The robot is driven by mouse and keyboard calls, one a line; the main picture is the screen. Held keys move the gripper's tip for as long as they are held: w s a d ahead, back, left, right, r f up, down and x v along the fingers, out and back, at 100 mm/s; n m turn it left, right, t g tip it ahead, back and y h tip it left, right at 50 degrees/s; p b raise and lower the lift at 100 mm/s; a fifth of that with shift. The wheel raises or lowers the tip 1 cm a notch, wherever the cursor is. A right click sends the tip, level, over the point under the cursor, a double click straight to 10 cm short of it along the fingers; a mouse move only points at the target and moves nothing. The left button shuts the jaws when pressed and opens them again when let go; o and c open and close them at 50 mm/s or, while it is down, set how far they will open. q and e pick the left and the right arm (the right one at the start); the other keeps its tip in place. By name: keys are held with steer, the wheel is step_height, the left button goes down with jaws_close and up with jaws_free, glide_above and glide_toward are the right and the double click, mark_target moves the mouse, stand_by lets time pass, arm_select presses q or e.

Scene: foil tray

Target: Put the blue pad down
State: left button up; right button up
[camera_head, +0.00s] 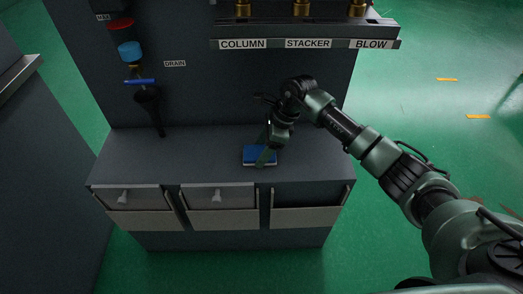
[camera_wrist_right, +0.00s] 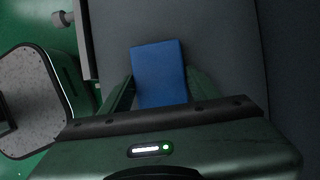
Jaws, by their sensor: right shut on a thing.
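The blue pad (camera_head: 251,154) is at the grey counter top (camera_head: 205,150), near its front edge and above the gap between the middle and right drawers. My right gripper (camera_head: 263,160) reaches down over the pad and is shut on it. In the right wrist view the blue pad (camera_wrist_right: 158,72) sticks out between the two green fingers (camera_wrist_right: 160,92). Its near end is hidden by the gripper body. I cannot tell whether the pad touches the counter. My left gripper is not in view.
Three front drawers or bins sit below the counter, two with handles (camera_head: 218,194). A black hanging pipe with a blue valve lever (camera_head: 141,82) is at the left. A labelled rail (camera_head: 308,44) with brass fittings runs above. The counter's left part is clear.

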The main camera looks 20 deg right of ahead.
steer(key=shift+f, duration=0.1)
steer(key=o, duration=1.2)
